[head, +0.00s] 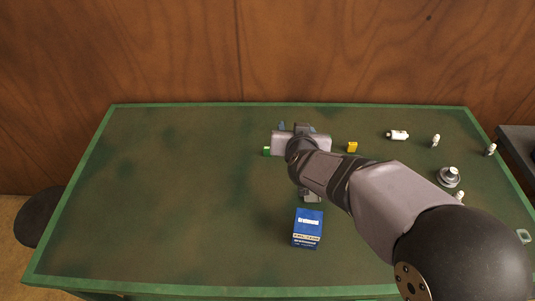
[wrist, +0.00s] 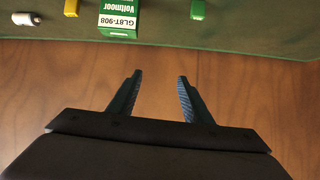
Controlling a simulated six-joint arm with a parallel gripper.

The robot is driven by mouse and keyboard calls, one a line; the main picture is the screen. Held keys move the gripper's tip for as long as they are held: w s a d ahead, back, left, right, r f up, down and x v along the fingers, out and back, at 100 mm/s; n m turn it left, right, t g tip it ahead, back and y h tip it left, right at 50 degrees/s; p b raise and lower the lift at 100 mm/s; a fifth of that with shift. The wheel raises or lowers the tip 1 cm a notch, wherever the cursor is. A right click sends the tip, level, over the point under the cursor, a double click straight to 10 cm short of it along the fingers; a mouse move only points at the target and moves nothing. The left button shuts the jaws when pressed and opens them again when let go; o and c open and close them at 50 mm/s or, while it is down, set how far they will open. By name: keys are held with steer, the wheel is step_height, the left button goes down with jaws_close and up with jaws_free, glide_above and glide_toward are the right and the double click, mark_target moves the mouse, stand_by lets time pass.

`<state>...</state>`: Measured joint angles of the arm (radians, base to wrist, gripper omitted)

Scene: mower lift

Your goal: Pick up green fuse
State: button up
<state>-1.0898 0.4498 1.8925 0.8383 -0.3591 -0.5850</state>
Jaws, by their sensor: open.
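The green fuse (head: 266,151) lies on the green table just left of my arm in the head view, partly beside the grey wrist housing. In the wrist view the green fuse (wrist: 197,10) is at the top, right of centre, beyond the fingertips. My gripper (wrist: 159,76) is open and empty, its two blue-lined fingers apart with wood panelling behind them. In the head view my gripper (head: 291,127) is near the table's far edge, mostly hidden by my wrist. It is apart from the fuse.
A yellow fuse (head: 352,147) lies right of my wrist. A green-and-white box (wrist: 118,22) stands between the fuses in the wrist view. A blue box (head: 308,228) is near the front. White cylinders (head: 397,134) and a metal part (head: 449,177) are right. The table's left is clear.

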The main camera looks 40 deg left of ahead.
steer(key=s+a+f+t, duration=0.1)
steer(key=s+a, duration=0.4)
steer(key=a, duration=0.1)
glide_toward(267, 150)
steer(key=w+a, duration=0.2)
steer(key=shift+w+f+y, duration=0.3)
steer(key=shift+w+f, duration=0.05)
steer(key=shift+w, duration=0.05)
steer(key=shift+x, duration=0.9)
steer(key=shift+f+p+x, duration=0.2)
steer(key=shift+p+x, duration=0.15)
steer(key=shift+x, duration=0.7)
steer(key=shift+f+p+x, duration=0.15)
steer(key=shift+p+x, duration=0.2)
steer(key=shift+x, duration=0.65)
steer(key=shift+w+a+f, duration=0.35)
steer(key=c, duration=1.1)
